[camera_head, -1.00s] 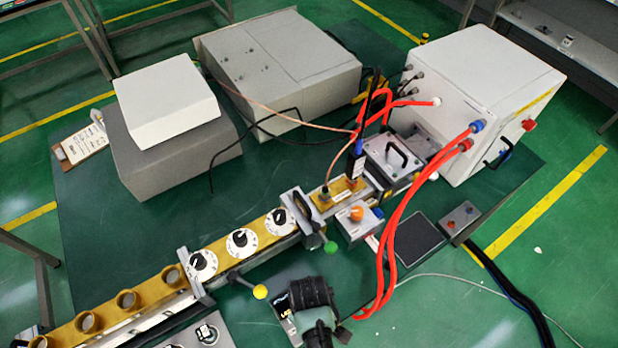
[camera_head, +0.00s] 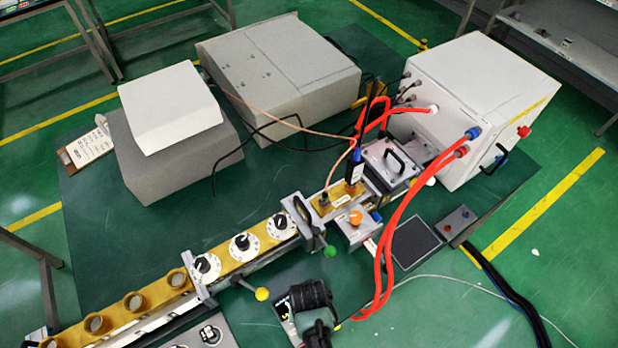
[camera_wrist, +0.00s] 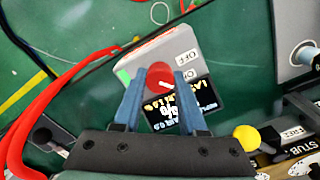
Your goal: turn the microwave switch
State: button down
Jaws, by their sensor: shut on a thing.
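The microwave switch is a red round knob (camera_wrist: 160,75) on a light grey box (camera_wrist: 170,45) with a dark display, in the wrist view. A label reading OFF sits to the knob's upper right, with another small label below it. My gripper (camera_wrist: 158,76) has blue fingers, one on each side of the knob, shut on it. In the head view my gripper (camera_head: 309,296) is a dark shape at the bottom middle, over the grey box (camera_head: 283,304). It hides the knob there.
Red hoses (camera_head: 392,240) curve down just right of my gripper. A rail with white dials (camera_head: 243,244) runs to the left, with a yellow-ended lever (camera_head: 262,294) close by. A white cabinet (camera_head: 470,100) stands behind at the right.

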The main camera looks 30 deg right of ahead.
jog(key=shift+m, duration=1.1)
jog(key=shift+w, duration=0.1)
jog(key=shift+c, duration=2.3)
grip_release()
notch_tip(320, 180, up, 13)
